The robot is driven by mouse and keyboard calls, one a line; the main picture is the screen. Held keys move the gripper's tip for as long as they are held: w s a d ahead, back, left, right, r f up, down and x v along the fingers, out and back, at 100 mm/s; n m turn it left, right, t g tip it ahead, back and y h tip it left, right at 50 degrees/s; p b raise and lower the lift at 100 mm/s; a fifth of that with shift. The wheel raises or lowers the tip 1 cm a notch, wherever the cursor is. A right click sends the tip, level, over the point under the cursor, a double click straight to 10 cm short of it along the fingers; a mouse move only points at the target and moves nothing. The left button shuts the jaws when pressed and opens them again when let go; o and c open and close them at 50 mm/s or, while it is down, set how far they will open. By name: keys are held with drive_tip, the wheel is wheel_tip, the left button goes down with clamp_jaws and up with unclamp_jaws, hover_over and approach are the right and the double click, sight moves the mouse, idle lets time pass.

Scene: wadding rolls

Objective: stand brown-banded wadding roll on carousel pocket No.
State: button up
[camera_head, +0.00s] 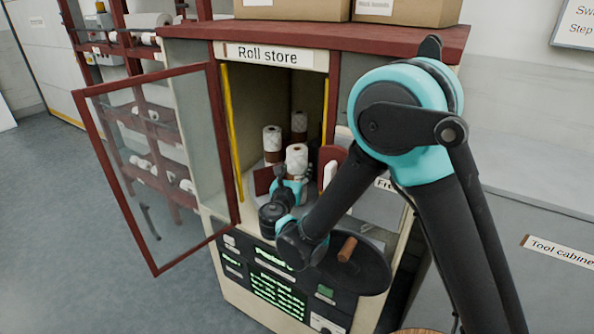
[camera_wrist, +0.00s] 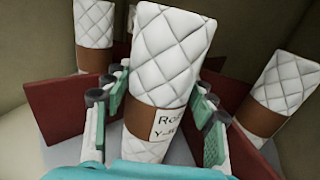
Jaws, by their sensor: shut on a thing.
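The brown-banded wadding roll (camera_wrist: 178,55) is white and quilted, with a brown band and a partly readable label. My gripper (camera_wrist: 158,112) is shut on it, one finger on each side near the band. In the head view the roll (camera_head: 297,157) is inside the open roll store, its lower part hidden by my gripper (camera_head: 291,183). It looks roughly upright; whether its base touches the carousel floor cannot be told. The carousel has dark red dividers (camera_wrist: 62,108) and a pale floor (camera_head: 250,180). No pocket number is readable.
The store's glazed door (camera_head: 150,160) hangs open at left. A dark round tray (camera_head: 362,275) with a brown cylinder (camera_head: 347,249) is in front, beside my arm.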

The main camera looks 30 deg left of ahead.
drive_tip(key=shift+f, duration=0.5)
drive_tip(key=o, duration=1.2)
drive_tip(key=shift+o, duration=0.2)
drive_tip(key=shift+s+r, duration=0.2)
drive_tip(key=shift+r, duration=0.15)
drive_tip(key=v, duration=1.1)
drive_tip(key=shift+s+d, duration=0.2)
drive_tip(key=shift+s, duration=0.1)
